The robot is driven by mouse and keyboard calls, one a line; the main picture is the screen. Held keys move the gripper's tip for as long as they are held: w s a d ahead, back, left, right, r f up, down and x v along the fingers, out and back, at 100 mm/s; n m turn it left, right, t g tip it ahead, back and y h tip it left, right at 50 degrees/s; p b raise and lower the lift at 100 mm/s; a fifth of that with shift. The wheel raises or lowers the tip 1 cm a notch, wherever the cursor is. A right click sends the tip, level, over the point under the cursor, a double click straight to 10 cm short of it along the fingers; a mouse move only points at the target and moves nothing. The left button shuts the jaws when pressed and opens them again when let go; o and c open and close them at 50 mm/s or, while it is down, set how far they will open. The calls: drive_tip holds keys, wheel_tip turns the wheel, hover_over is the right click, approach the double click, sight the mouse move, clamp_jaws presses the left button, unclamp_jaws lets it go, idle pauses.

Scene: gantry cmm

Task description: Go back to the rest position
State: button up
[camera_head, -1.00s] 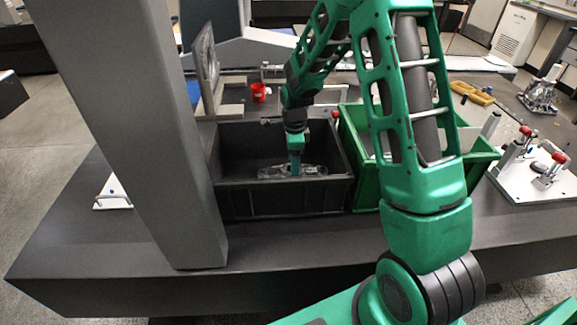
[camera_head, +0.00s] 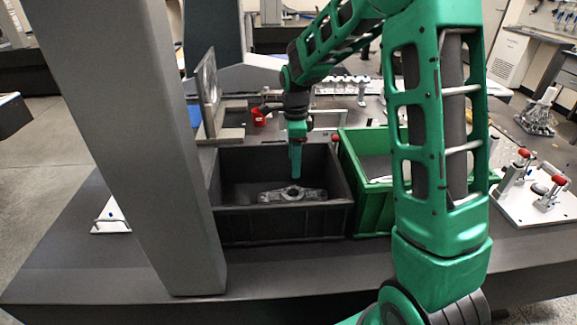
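My gripper (camera_head: 295,163) points down over the black bin, above a grey metal part. Its fingers show as one green shape, so I cannot tell whether it is open or shut. The metal part (camera_head: 291,195) lies on the floor of the black bin (camera_head: 285,226), and its round hole shows. The gripper's tip appears just above and behind the part. My green arm reaches in from the right and hides part of the table.
A green bin (camera_head: 369,219) stands right of the black bin. A grey column (camera_head: 135,140) rises in front at left. A white plate with red-tipped clamps (camera_head: 533,205) is at right. A small red cup (camera_head: 259,117) and an upright grey plate (camera_head: 208,93) stand behind the bins.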

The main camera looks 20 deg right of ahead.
idle(0.3)
drive_tip(key=shift+s, duration=0.1)
drive_tip(key=s+r+n+t, duration=0.2)
drive_tip(key=s+r+n, duration=0.3)
drive_tip(key=s+n, duration=0.55)
drive_tip(key=s+r+n+t, duration=0.3)
drive_tip(key=s+r+n, duration=0.2)
drive_tip(key=s+n, duration=0.5)
drive_tip(key=s+d+f+m+g, duration=0.1)
drive_tip(key=s+d+m+g, duration=0.1)
drive_tip(key=s+d, duration=0.3)
drive_tip(key=s+d+m+g, duration=0.3)
drive_tip(key=s+d, duration=0.2)
drive_tip(key=s, duration=0.5)
drive_tip(key=shift+s+d+f, duration=0.2)
drive_tip(key=shift+s+f, duration=0.15)
drive_tip(key=shift+s, duration=0.05)
